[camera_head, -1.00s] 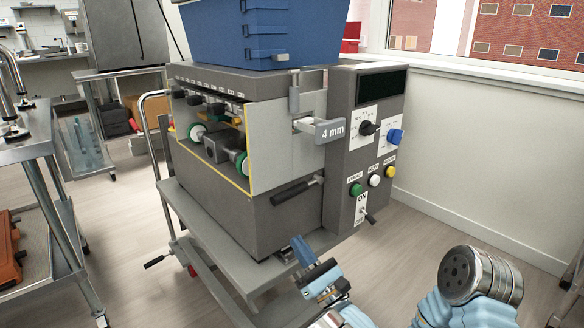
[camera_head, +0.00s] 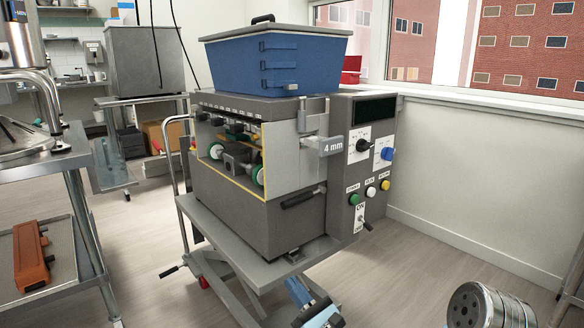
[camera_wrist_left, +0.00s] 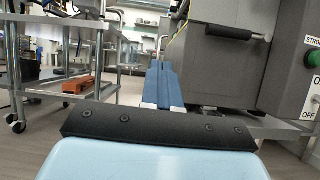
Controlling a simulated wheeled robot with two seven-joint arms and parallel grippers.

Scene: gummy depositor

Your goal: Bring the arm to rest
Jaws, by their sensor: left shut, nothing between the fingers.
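My left gripper (camera_head: 299,291) is at the bottom of the head view, in front of and below the depositor (camera_head: 250,215). Its blue fingers (camera_wrist_left: 163,86) are shut with nothing between them in the left wrist view. They point forward, apart from the machine. The depositor has a blue hopper (camera_head: 265,65) on top, a "4 mm" slide (camera_head: 325,145) and a dark handle (camera_head: 298,198). Its front panel carries an ON/OFF switch (camera_head: 366,225), knobs and coloured buttons. My right gripper is out of view.
The depositor stands on a grey cart (camera_head: 290,268). A steel table (camera_head: 70,155) stands at the left, with an orange case (camera_head: 30,257) on its lower shelf. A wall and window are at the right.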

